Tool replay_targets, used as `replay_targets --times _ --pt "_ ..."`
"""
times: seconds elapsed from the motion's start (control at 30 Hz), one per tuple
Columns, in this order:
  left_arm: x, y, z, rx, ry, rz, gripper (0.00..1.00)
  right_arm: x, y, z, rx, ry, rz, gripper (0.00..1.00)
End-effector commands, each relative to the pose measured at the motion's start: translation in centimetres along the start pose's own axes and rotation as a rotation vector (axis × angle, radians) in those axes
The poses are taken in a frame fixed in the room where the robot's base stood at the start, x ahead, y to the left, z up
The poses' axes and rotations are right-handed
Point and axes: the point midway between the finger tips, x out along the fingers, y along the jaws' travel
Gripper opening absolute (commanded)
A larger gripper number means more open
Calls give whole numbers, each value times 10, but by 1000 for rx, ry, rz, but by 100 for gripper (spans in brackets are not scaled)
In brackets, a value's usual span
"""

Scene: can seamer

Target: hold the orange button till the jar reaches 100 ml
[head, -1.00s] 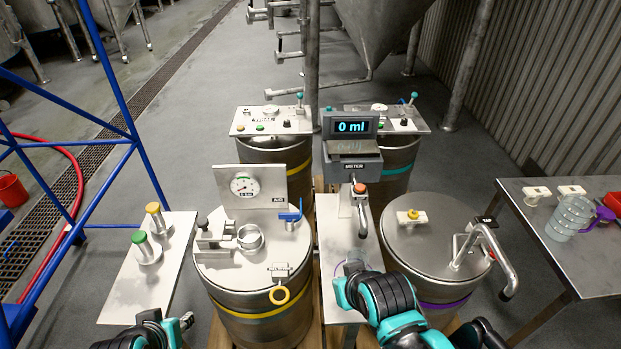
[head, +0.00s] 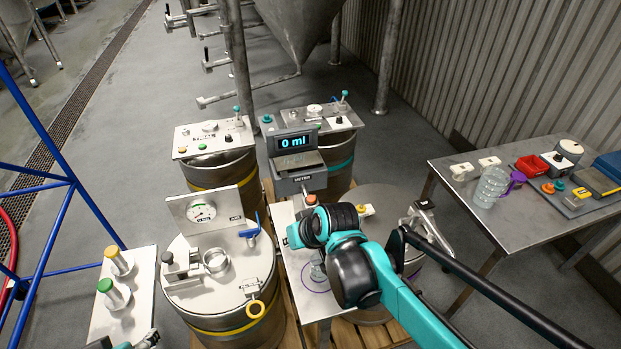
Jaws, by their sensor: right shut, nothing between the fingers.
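The meter (head: 293,142) stands in the middle and its display reads 0 ml. Below it, an orange button (head: 311,199) tops the spout. A clear jar (head: 318,271) shows in part under the spout, near a purple ring on the steel plate; my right arm hides some of it. My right gripper (head: 293,236) is shut and empty, just in front of and a little left of the button, apart from it in the picture. My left gripper (head: 150,340) is only partly in view at the bottom edge, and its jaws cannot be made out.
A drum with a gauge (head: 201,211) and blue lever stands left of the plate. A right drum with a yellow-orange knob (head: 363,209) is partly behind my arm. A side table (head: 530,215) at right holds a clear jug (head: 490,187) and several tools.

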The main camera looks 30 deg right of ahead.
Motion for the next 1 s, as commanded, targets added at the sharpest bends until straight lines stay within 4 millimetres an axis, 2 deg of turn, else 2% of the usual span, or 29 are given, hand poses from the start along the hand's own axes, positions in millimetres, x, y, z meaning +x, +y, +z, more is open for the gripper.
replay_targets --times 0.03,0.1,0.23,0.4,0.6,1.0 --pt "-33 0 -24 0 0 0 70 -22 5 -37 43 3 -18 0" --pt "-56 0 -40 0 0 0 70 -29 15 -68 93 8 -52 0" --pt "-93 0 -67 0 0 0 70 -39 39 -117 174 31 -114 0" --pt "-127 0 -91 0 0 0 70 -45 71 -156 245 70 -178 0" --pt "-141 0 -100 0 0 0 70 -45 90 -171 278 97 -214 0" --pt "-139 0 -99 0 0 0 70 -42 92 -170 280 99 -219 0"
